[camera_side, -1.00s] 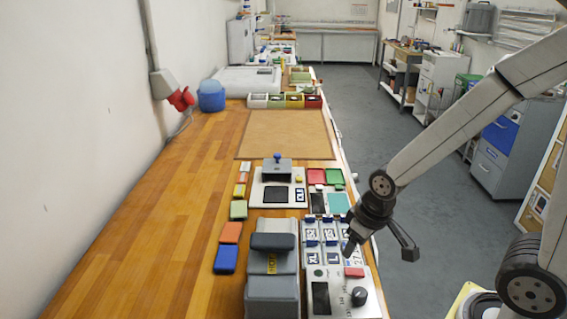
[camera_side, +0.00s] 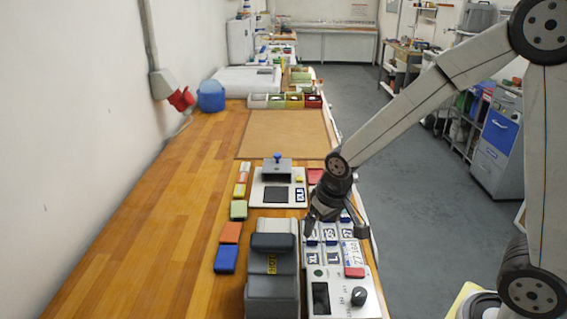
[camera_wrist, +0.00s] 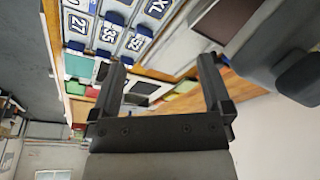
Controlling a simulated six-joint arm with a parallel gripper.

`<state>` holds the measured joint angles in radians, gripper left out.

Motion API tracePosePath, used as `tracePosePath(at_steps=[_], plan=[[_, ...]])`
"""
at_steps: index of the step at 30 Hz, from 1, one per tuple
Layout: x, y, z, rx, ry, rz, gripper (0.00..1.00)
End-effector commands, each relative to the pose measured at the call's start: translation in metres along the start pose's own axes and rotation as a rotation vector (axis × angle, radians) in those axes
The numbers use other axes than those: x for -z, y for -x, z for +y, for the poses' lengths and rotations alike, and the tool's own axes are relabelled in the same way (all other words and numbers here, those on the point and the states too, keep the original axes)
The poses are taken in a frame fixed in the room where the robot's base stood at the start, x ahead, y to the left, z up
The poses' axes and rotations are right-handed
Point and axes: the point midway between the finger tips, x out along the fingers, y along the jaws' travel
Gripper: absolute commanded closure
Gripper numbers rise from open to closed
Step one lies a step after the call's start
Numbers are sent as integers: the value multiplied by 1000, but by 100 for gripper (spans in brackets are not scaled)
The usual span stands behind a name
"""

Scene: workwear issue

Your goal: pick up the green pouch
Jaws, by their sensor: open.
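The green pouch (camera_side: 238,210) lies flat on the wooden bench in the side view, left of the grey press. It is in a row with other small coloured pouches, just beyond an orange one. My gripper (camera_side: 335,224) is open over the size-labelled compartments, to the right of the pouch and apart from it. The wrist view shows both jaws spread with nothing between them (camera_wrist: 162,72). A small green patch shows beyond the jaws in the wrist view, but I cannot tell whether it is the pouch.
A grey press (camera_side: 272,285) stands between the pouch row and a control panel (camera_side: 335,295) with a black knob. A white-based device (camera_side: 262,197) stands beyond the press. A blue pouch (camera_side: 225,260) and orange pouch (camera_side: 230,232) lie nearer. The bench's left side is clear.

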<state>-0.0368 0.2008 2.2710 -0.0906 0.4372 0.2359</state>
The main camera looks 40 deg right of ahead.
Motion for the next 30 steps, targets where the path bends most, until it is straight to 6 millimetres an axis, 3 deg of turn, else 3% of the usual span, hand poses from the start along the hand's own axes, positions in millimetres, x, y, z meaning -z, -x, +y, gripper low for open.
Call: tracePosePath(at_steps=[15, 24, 30], plan=[[124, -40, -36, -73, -213, 38, 0], [183, -70, -59, -121, -356, 87, 0], [211, -89, -72, -147, -443, 126, 0]])
